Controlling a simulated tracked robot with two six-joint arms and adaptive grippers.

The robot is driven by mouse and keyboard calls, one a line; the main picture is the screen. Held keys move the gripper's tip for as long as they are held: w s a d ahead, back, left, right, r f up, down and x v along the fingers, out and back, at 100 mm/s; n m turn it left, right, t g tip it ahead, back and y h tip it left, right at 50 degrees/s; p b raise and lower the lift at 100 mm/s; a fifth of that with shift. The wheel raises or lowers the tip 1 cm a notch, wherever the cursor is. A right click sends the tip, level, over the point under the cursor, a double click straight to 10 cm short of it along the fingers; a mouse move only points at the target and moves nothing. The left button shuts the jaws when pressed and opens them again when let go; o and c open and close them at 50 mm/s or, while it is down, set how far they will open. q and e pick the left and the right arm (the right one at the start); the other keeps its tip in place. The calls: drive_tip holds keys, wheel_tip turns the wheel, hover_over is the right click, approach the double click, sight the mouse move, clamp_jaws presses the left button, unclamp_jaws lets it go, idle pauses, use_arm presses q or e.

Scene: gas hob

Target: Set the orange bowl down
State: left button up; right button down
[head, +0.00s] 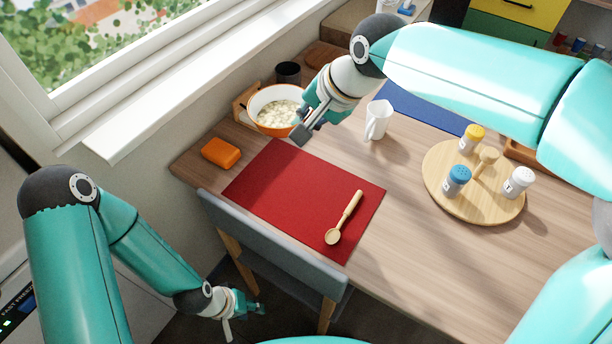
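The orange bowl (267,127), white inside and filled with pale pieces, is upright at the far left of the table, by the window wall. My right gripper (303,126) is at the bowl's right side and appears shut on its rim. The gripper hides that part of the bowl, and I cannot tell whether the base touches the table. My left gripper (246,309) is low at the front, beside the chair, away from the bowl. It is empty and its fingers look apart.
A red mat (285,195) with a wooden spoon (343,220) lies in front of the bowl. An orange block (221,153), dark cup (288,72) and white mug (378,120) stand nearby. A round board (480,207) with shakers is right. A grey chair (270,255) lines the front edge.

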wheel_tip(320, 180, down, 14)
drive_tip(key=shift+d+f+b, duration=0.1)
drive_tip(key=shift+b, duration=0.65)
drive_tip(key=shift+s+f, duration=0.1)
drive_tip(key=shift+f, duration=2.1)
drive_tip(key=c, duration=1.2)
unclamp_jaws()
drive_tip(key=v, duration=1.2)
drive_tip(key=shift+f, duration=0.1)
